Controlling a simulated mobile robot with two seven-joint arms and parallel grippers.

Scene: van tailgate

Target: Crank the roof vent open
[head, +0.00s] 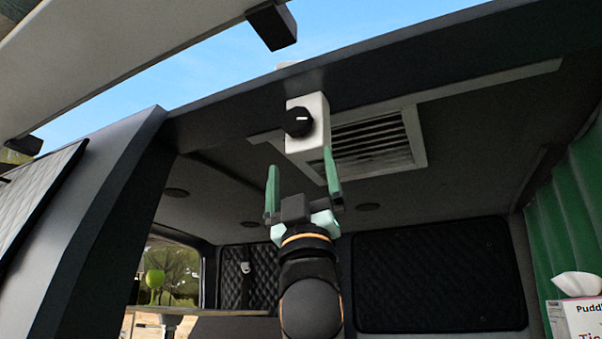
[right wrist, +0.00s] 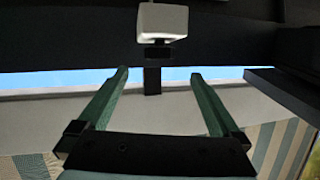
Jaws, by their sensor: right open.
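The roof vent (head: 372,143) is a pale slatted panel in the dark ceiling. In front of it, under the roof edge, hangs a white box (head: 308,140) with a black knob (head: 298,121) on its face. My right gripper (head: 302,168) is open and empty, pointing up just below the box. In the right wrist view the box (right wrist: 162,20) and its dark knob (right wrist: 155,55) lie ahead of the two green fingers (right wrist: 158,92), apart from them. My left gripper is not in view.
The dark roof beam (head: 400,58) runs across above the box. The raised tailgate (head: 110,45) is at upper left. A tissue box (head: 575,318) and a green curtain (head: 570,210) are at the right. The space around the gripper is clear.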

